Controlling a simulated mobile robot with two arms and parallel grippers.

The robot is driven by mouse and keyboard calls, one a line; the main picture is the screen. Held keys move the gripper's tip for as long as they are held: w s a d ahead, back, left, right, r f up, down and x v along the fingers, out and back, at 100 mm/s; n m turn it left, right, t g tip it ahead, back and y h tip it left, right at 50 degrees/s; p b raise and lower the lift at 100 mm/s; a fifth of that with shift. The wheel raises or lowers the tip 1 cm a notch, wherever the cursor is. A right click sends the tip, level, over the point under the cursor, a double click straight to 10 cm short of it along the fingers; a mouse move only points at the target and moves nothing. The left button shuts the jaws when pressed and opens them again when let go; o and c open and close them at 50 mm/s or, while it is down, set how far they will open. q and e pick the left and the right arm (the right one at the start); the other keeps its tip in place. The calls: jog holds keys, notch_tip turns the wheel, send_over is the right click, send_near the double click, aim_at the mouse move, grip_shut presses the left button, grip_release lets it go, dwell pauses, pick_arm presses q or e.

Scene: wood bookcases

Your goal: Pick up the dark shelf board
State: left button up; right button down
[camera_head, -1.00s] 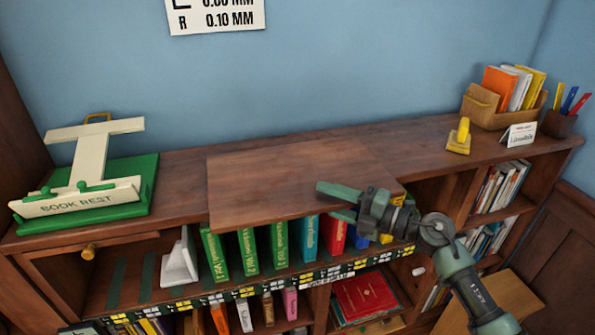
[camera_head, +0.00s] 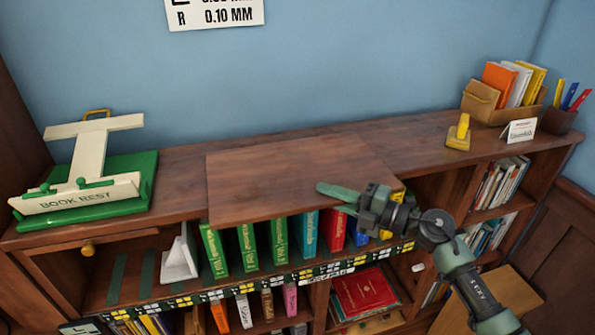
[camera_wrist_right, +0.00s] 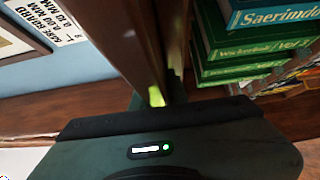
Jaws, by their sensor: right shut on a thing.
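The dark shelf board (camera_head: 290,175) lies flat along the top of the bookcase, its front edge sticking out above the row of books. My right gripper (camera_head: 338,198) is at the board's front right corner, with one finger above it and the other largely hidden under it. It is shut on the board. In the right wrist view, the board (camera_wrist_right: 137,40) shows edge-on as a dark strip running into the jaws (camera_wrist_right: 157,97). My left gripper is not in view.
A green book rest (camera_head: 150,190) stands at the left on the bookcase top. A yellow stamp-like object (camera_head: 458,135), a card (camera_head: 519,131), a book box (camera_head: 485,108) and a pen cup (camera_head: 557,121) stand at the right.

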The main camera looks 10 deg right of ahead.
dwell(0.7)
jog(key=shift+r, duration=0.15)
notch_tip(320, 180, up, 20)
dwell(0.7)
jog(key=shift+w, duration=0.1)
